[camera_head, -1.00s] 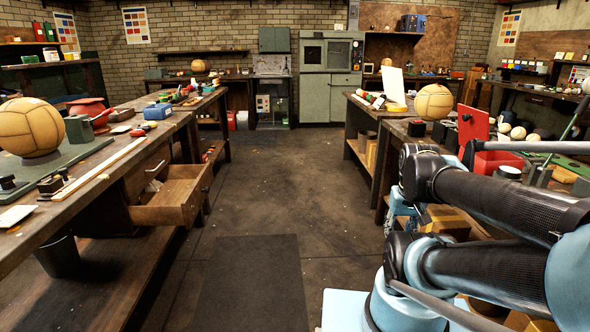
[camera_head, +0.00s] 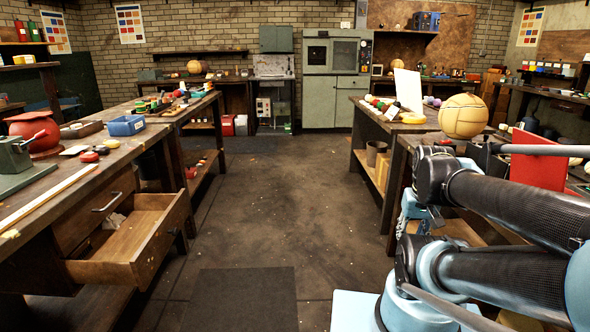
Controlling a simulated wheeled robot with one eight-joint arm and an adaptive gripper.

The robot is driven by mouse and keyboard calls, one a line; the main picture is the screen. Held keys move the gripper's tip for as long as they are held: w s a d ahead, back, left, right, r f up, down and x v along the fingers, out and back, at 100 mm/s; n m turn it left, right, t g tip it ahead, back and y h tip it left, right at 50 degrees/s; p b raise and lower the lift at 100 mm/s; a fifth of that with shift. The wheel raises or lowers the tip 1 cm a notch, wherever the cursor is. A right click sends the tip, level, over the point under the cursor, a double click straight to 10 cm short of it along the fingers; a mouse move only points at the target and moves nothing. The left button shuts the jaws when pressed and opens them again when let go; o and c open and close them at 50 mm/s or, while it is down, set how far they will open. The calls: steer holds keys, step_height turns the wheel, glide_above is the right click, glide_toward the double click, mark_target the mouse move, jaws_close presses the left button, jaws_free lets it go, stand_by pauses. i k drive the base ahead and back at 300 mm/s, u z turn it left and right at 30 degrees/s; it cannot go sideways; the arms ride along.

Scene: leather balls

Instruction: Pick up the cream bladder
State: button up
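I cannot pick out a cream bladder for certain in the head view. My folded arm fills the lower right. A light-blue and black part (camera_head: 418,213) hanging below its front joint may be my gripper. Its fingers cannot be made out, and I see nothing held there.
A clear aisle (camera_head: 275,210) runs ahead between two benches, with a dark mat (camera_head: 242,300) on the floor. An open drawer (camera_head: 135,240) juts out from the left bench. A tan panelled ball (camera_head: 463,116) stands on the right bench (camera_head: 372,115). Cabinets (camera_head: 338,80) stand at the back.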

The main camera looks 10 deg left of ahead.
mark_target(112, 144)
steer(key=u, duration=0.1)
steer(key=i, duration=1.1)
steer(key=u, duration=0.5)
steer(key=i, duration=1.05)
steer(key=u, duration=1.2)
steer(key=i, duration=1.25)
steer(key=u, duration=0.55)
